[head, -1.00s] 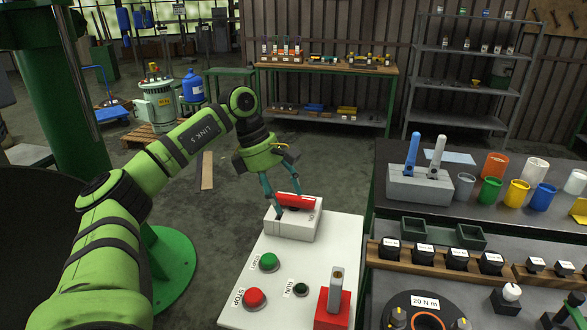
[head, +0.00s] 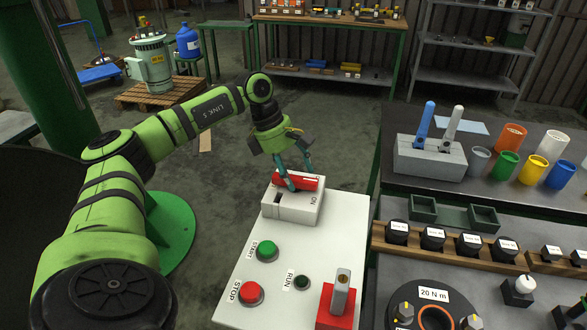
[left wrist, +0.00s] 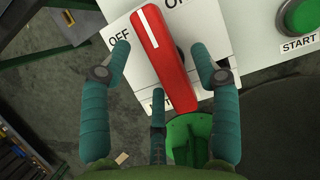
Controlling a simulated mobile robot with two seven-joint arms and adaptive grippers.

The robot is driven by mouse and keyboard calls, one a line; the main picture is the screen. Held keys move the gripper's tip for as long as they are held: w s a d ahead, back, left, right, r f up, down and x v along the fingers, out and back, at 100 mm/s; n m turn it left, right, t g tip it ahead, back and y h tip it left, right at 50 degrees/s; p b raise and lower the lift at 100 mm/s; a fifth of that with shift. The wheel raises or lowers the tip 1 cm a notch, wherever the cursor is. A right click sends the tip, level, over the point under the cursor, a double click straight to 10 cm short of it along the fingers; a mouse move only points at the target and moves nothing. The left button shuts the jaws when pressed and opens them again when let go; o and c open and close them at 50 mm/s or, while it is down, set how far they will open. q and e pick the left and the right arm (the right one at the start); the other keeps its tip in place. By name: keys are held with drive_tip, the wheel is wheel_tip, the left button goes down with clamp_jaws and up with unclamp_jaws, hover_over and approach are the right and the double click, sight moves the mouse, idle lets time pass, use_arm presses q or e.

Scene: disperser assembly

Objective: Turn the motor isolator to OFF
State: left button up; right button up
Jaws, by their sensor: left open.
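The motor isolator is a white box (head: 290,208) with a red handle (head: 309,184) on top, at the far end of a white panel. In the left wrist view the red handle (left wrist: 165,55) has a white stripe, and its striped end lies between the OFF label (left wrist: 120,38) and the partly cut-off ON label. My left gripper (head: 297,178) is open over the handle. In the left wrist view its fingers (left wrist: 162,62) stand on both sides of the handle, with visible gaps. My right gripper is not in view.
Nearer on the panel (head: 325,240) are a green START button (head: 266,251), a red STOP button (head: 251,293), a small RUN lamp (head: 302,283) and a red block with a metal lever (head: 337,305). A dark bench with cups and a grey two-lever block (head: 430,158) stands right.

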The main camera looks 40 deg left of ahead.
use_arm(q)
drive_tip(key=shift+d, duration=0.1)
drive_tip(key=c, duration=1.2)
drive_tip(key=shift+o, duration=0.2)
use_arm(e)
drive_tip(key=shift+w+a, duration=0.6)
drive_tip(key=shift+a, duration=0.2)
